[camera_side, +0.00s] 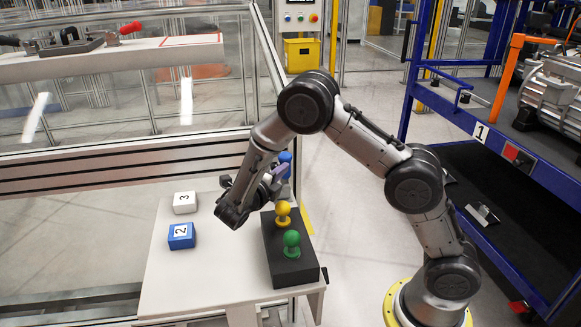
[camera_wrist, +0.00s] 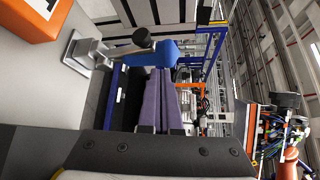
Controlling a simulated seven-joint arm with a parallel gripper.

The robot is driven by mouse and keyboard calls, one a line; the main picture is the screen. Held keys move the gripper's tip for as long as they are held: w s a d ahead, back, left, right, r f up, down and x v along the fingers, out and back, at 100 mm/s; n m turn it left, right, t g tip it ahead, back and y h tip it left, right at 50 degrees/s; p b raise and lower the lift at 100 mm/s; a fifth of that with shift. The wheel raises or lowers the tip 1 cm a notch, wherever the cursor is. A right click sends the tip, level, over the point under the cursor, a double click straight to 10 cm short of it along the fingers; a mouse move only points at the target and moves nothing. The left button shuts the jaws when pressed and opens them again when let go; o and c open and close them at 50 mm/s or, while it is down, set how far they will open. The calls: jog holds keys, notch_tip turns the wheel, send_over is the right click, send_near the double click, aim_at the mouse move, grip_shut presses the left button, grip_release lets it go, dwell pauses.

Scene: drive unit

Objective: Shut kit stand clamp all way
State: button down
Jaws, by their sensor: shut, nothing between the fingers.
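A metal clamp bracket (camera_wrist: 88,52) with an arm and a dark round end shows at the upper left of the wrist view. A blue rounded part (camera_wrist: 158,58), which looks like its handle, lies just ahead of my fingertips. A blue part (camera_side: 286,158) also shows behind my gripper in the side view. My gripper (camera_side: 275,183) is low over the far end of the white table. In the wrist view its purple fingers (camera_wrist: 160,78) are shut together and empty, close to the blue part. Contact cannot be told. My wrist hides most of the clamp in the side view.
A black block (camera_side: 292,268) with a yellow knob (camera_side: 283,212) and a green knob (camera_side: 291,240) stands near my gripper. A white block (camera_side: 185,202) and a blue block (camera_side: 181,236) sit on the white table (camera_side: 190,283). An orange block (camera_wrist: 35,18) is beside the bracket.

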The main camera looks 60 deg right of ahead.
jog(key=a, duration=0.3)
jog(key=s+a, duration=0.1)
jog(key=a, duration=0.2)
jog(key=a+r, duration=0.1)
jog(key=a, duration=0.2)
jog(key=shift+s, duration=0.35)
